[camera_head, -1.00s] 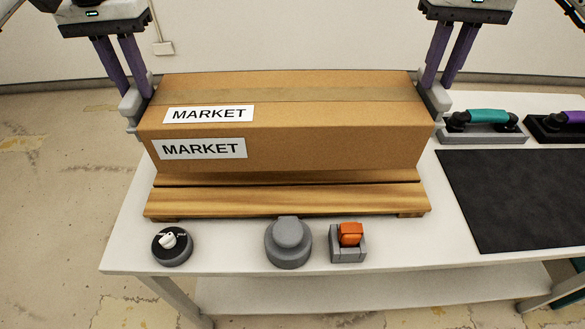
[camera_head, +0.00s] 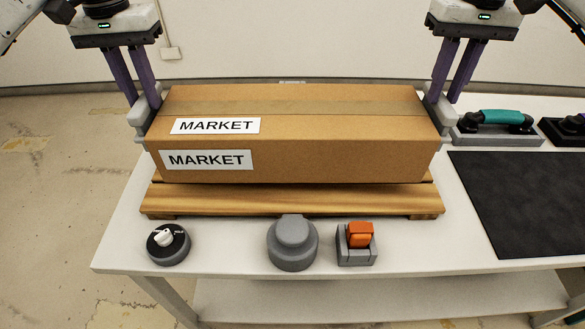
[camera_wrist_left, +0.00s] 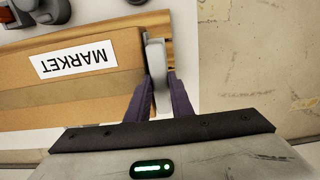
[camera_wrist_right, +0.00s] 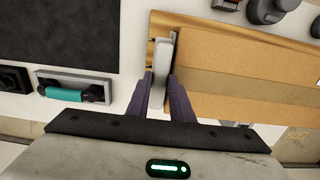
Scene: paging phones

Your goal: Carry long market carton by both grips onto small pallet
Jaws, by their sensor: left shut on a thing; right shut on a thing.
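The long market carton (camera_head: 320,135) is brown with two white MARKET labels. It sits over the small wooden pallet (camera_head: 290,203), whose front boards show below it. I cannot tell for sure whether its underside touches the pallet. My left gripper (camera_head: 142,112) is shut on the grey grip at the carton's left end, also seen in the left wrist view (camera_wrist_left: 152,90). My right gripper (camera_head: 440,105) is shut on the grey grip at the right end, also seen in the right wrist view (camera_wrist_right: 164,85). The carton looks about level.
On the white table (camera_head: 240,255) in front of the pallet are a round dial (camera_head: 168,244), a grey round knob (camera_head: 292,245) and an orange switch (camera_head: 361,236). To the right are a black mat (camera_head: 520,200) and a teal-handled tool (camera_head: 500,122).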

